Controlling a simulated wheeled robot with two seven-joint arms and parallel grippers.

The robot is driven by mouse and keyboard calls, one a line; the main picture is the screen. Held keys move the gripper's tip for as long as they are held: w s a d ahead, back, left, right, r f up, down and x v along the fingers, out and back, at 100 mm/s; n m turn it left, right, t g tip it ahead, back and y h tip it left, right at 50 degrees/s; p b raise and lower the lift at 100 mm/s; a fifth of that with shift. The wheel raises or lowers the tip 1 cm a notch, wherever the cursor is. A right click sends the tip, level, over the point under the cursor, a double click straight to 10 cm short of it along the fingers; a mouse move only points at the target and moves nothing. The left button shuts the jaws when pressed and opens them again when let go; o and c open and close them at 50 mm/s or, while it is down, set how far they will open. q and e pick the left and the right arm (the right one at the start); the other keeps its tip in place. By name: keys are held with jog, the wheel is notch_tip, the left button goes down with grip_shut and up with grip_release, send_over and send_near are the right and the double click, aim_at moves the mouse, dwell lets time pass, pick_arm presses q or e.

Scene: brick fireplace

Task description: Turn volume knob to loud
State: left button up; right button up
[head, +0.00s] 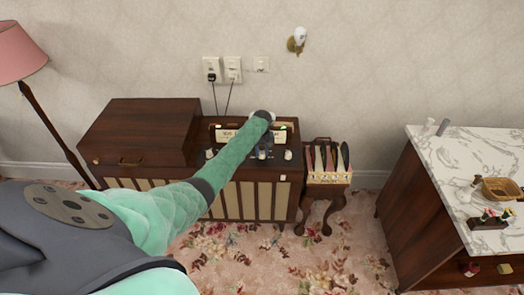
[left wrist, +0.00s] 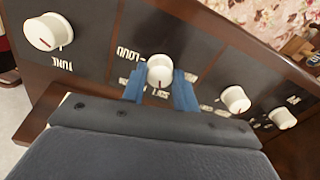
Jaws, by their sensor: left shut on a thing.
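The volume knob (left wrist: 160,68) is a round white knob on the radio's dark panel, beside the "LOUD" lettering (left wrist: 130,54), which appears upside down in the left wrist view. A thin red pointer mark on the knob's face points toward the bottom of the picture. My left gripper (left wrist: 160,90) has its two blue fingers on either side of this knob and is shut on it. In the head view, my left gripper (head: 262,152) is at the front panel of the wooden radio cabinet (head: 240,200); my forearm hides part of the panel. My right gripper is not in view.
Other white knobs sit on the same panel: a large tuning knob (left wrist: 48,32) and smaller ones (left wrist: 235,99). A small table with several book-like items (head: 328,178) stands right of the cabinet. A marble-topped dresser (head: 450,165) is at far right, a pink lamp (head: 20,52) at left.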

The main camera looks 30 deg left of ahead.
pick_arm(q)
jog(key=shift+r+m, duration=0.1)
jog(key=shift+m, duration=0.8)
jog(key=m, duration=0.3)
jog(key=shift+m, duration=0.4)
jog(key=m, duration=0.3)
jog(key=shift+m, duration=0.3)
jog(key=m, duration=0.4)
jog(key=shift+a+m+b, duration=0.1)
jog(key=shift+m+b, duration=0.2)
jog(key=shift+b, duration=0.05)
jog(key=shift+m, duration=0.8)
jog(key=shift+m+b, duration=0.55)
jog(key=shift+m, duration=0.45)
jog(key=shift+m+b, duration=0.3)
jog(key=shift+m, duration=0.5)
jog(key=shift+w+m+b, duration=0.1)
jog(key=shift+m+b, duration=0.25)
jog(key=shift+m, duration=1.45)
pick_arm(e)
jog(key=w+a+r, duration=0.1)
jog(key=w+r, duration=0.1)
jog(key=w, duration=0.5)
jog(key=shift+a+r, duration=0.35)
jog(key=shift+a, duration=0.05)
